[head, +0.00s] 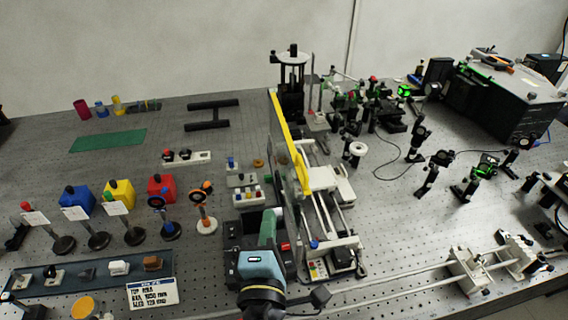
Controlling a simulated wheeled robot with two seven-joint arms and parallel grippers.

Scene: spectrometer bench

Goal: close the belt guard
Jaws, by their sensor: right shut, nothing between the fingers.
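The belt guard appears to be the tall panel with a yellow edge (286,130), standing upright and seen nearly edge-on. It stands along the left side of a long rail mechanism (322,180), whose top is uncovered. My right arm comes in from the bottom middle with a pale blue wrist. My right gripper (268,222) is shut and empty, at the near left of the panel. Its fingertips are hard to make out against the dark and green parts there. I cannot tell whether it touches the panel. My left gripper is not in view.
Optics mounts and a black instrument (500,98) fill the right. A rail (400,282) crosses the front right.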

